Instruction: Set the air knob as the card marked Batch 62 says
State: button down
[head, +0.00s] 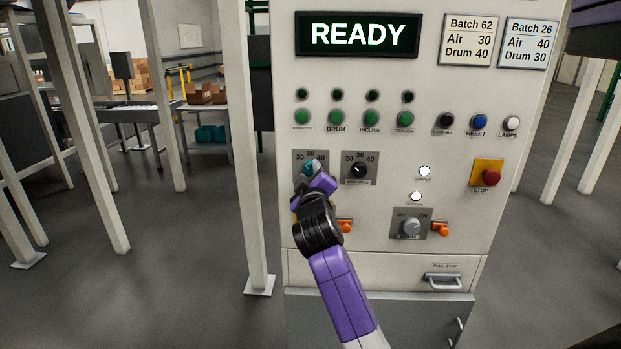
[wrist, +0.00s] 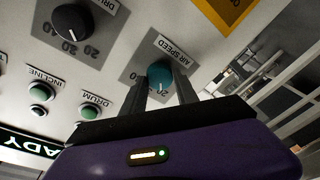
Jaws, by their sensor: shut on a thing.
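The card marked Batch 62 (head: 469,40) reads Air 30, Drum 40 at the panel's upper right in the head view. The teal air knob (head: 308,167) sits on a grey plate marked 20, 30, 40. It also shows in the wrist view (wrist: 159,74), beside the label AIR SPEED, with a white pointer mark. The fingers and my wrist hide part of the scale, so I cannot tell the exact setting. My gripper (head: 314,177) is shut on this knob, with its two dark fingers (wrist: 161,84) on either side of it.
A second card, Batch 26 (head: 528,43), reads Air 40, Drum 30. A black drum knob (head: 359,170) is just right of the air knob. The display (head: 357,34) reads READY. A red STOP button (head: 491,177) and orange-handled parts (head: 441,229) stick out of the panel.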

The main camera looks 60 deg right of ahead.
jog(key=m+b, duration=0.5)
jog(key=shift+w+a+f+h, duration=0.1)
jog(key=shift+f+h, duration=0.2)
jog(key=shift+f, duration=0.05)
jog(key=shift+r+m+b, duration=0.2)
jog(key=shift+m+b, duration=1.1)
jog(key=shift+m, duration=0.2)
jog(key=c, duration=0.9)
grip_release()
jog(key=shift+c, duration=0.2)
jog(key=v, duration=0.7)
jog(key=shift+a+b, duration=0.35)
jog(key=shift+b, duration=0.05)
